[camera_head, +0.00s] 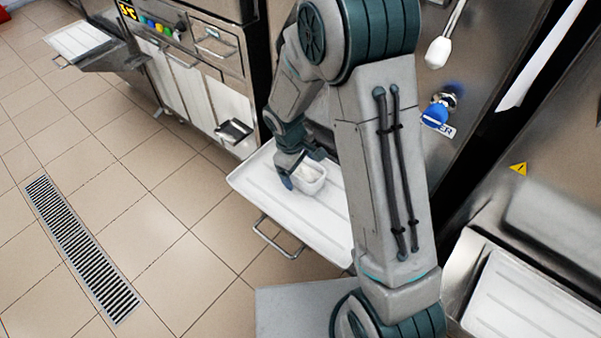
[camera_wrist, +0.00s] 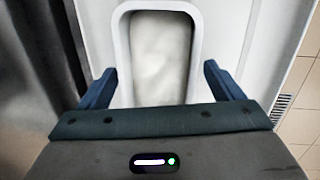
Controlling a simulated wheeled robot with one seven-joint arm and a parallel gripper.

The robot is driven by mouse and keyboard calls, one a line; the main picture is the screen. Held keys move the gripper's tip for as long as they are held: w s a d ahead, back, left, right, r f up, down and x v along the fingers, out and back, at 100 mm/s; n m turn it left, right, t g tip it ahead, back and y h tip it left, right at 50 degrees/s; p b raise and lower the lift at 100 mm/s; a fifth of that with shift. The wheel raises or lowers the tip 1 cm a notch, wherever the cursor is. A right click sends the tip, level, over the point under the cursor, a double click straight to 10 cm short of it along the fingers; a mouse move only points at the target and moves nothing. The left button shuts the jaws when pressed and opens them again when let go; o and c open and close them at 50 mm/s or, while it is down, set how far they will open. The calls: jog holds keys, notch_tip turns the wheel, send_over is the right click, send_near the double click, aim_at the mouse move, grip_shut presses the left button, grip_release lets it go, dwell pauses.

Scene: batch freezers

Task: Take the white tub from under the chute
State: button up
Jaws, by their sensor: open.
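The white tub (camera_head: 309,177) stands on a white tray shelf (camera_head: 325,216) at the front of the steel machine. It holds pale, creamy contents. In the wrist view the tub (camera_wrist: 123,50) is upright, its near part between the two blue fingers. My gripper (camera_head: 297,178) is open around the tub in the head view. In the wrist view my gripper (camera_wrist: 157,85) has a finger on each side, with a visible gap to the tub's walls. The chute is not clearly seen; my arm hides part of the machine front.
A second machine with a white tray (camera_head: 80,38) stands at the upper left. A small dark tray (camera_head: 234,130) juts from its front. A metal handle (camera_head: 277,238) sticks out below the shelf. A floor drain (camera_head: 82,248) crosses clear tiles at left. Another white tray (camera_head: 525,300) is at lower right.

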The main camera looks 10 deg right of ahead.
jog(key=c, duration=1.2)
jog(key=shift+r, duration=0.1)
